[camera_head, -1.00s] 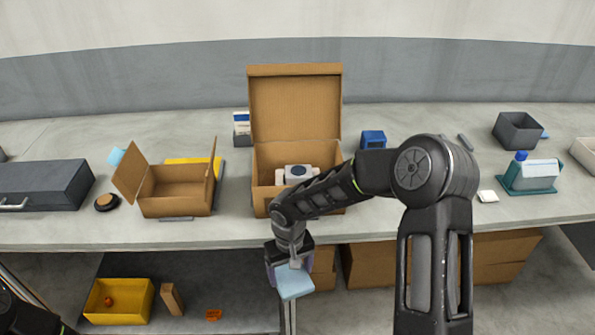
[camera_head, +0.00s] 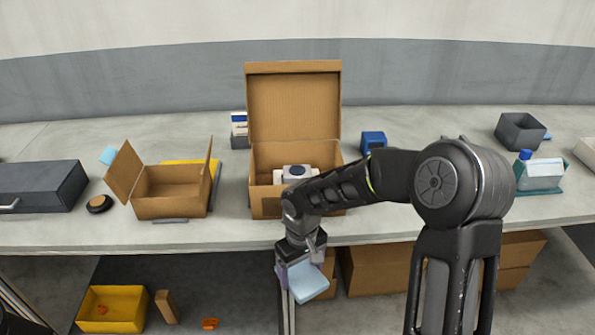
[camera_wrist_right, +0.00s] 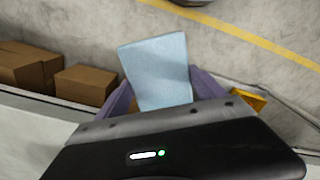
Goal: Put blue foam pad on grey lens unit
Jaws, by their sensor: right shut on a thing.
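The blue foam pad (camera_head: 308,281) is a flat light-blue slab held in my right gripper (camera_head: 300,268), in front of the bench's front edge and at about its height or lower. In the right wrist view the pad (camera_wrist_right: 157,70) sticks out from between the purple fingers (camera_wrist_right: 160,92). The grey lens unit (camera_head: 297,172), with a dark round top, sits inside the open cardboard box (camera_head: 266,201) on the bench. My right forearm crosses in front of the box and hides part of it. My left gripper is not in view.
A smaller open box (camera_head: 170,208) stands left of the large one. A blue item (camera_head: 373,141) and a grey bin (camera_head: 519,131) stand to the right. The large box's raised lid (camera_head: 293,105) stands at its back. Below are a yellow bin (camera_head: 112,308) and closed cartons (camera_head: 380,271).

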